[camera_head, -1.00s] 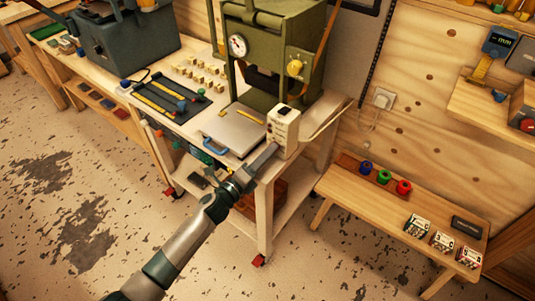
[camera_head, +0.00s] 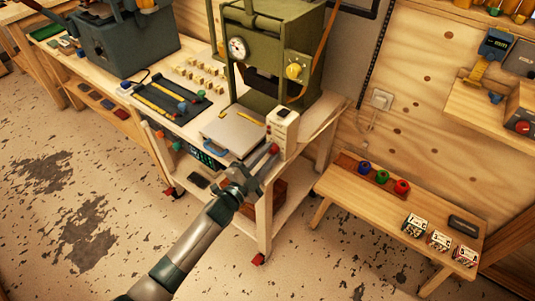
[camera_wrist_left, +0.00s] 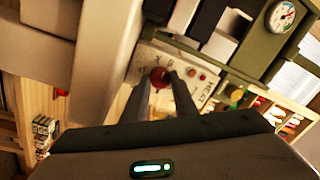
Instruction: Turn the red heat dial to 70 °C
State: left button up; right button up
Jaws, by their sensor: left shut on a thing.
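The red heat dial (camera_head: 275,148) sits on the front of a cream control box (camera_head: 284,124) at the right front corner of the bench. It also shows in the left wrist view (camera_wrist_left: 160,75), between my finger ends. My left gripper (camera_head: 267,155) reaches up to the box from below left and is shut on the dial. The wrist view shows the left gripper's two fingers (camera_wrist_left: 160,84) on either side of the dial. The dial's scale marks on the white panel (camera_wrist_left: 180,66) are too small and blurred to read. My right gripper is not in view.
A green press (camera_head: 268,50) with a round gauge and yellow knob stands behind the box. A flat plate (camera_head: 231,132) with a blue handle lies left of it. A low wooden bench (camera_head: 352,190) with coloured rolls stands to the right. Open floor lies in front.

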pick_arm(q)
jog(key=n, duration=0.2)
jog(key=shift+n+p, duration=0.3)
jog(key=shift+n, duration=0.1)
jog(key=shift+n+y, duration=0.3)
jog(key=shift+n, duration=0.9)
jog(key=o, duration=1)
jog(key=shift+o, duration=0.2)
jog(key=shift+s, duration=0.1)
